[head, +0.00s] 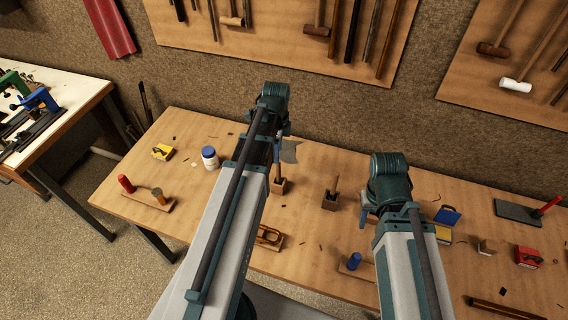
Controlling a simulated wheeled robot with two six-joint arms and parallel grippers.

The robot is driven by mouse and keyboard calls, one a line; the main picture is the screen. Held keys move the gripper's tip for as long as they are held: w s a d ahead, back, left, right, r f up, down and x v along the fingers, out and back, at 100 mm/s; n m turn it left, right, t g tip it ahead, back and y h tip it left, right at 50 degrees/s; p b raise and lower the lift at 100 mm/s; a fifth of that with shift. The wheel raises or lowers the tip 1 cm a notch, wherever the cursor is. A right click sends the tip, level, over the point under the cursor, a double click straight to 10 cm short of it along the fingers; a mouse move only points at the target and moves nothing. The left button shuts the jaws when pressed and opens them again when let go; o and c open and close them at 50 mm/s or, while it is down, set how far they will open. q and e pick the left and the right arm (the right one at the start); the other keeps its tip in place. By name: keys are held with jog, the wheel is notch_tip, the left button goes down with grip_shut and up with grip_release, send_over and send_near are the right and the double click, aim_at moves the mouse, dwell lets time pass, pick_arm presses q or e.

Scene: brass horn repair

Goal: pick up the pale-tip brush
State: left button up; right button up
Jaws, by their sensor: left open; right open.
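A small wooden block (279,186) stands on the workbench with a thin upright stick (279,169) in it, just below my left gripper. A second wooden block (330,201) to its right holds a short dark upright piece (336,184). I cannot tell which of these, if either, is the pale-tip brush; no pale tip shows clearly. My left gripper (283,135) is open, pointing down over the first block, and its fingers are partly hidden by my arm. My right gripper (364,212) is open over the bench, right of the second block, mostly hidden by its wrist.
The workbench (225,129) also bears a white jar with a blue lid (210,157), a yellow box (162,152), a wooden base (147,197) with red and orange-brown handles, a blue-topped piece (354,261) and a red box (528,257). Tool boards hang behind.

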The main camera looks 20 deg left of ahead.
pick_arm(q)
jog(key=shift+w, duration=0.25)
jog(key=shift+s+f+b, duration=0.15)
jog(key=shift+f+b, duration=0.15)
jog(key=shift+b, duration=0.05)
jog(key=b, duration=0.8)
send_over(278, 181)
jog(key=f, duration=0.8)
jog(key=shift+w, duration=0.4)
pick_arm(e)
notch_tip(278, 181, down, 9)
jog(key=shift+w+r, duration=0.15)
jog(key=shift+r, duration=0.05)
pick_arm(q)
jog(key=shift+f, duration=0.1)
pick_arm(e)
jog(key=shift+f, duration=0.15)
pick_arm(q)
notch_tip(278, 181, down, 5)
jog(key=b, duration=0.5)
jog(key=shift+a, duration=0.1)
pick_arm(e)
notch_tip(278, 181, down, 5)
jog(key=shift+f, duration=0.1)
pick_arm(q)
grip_shut()
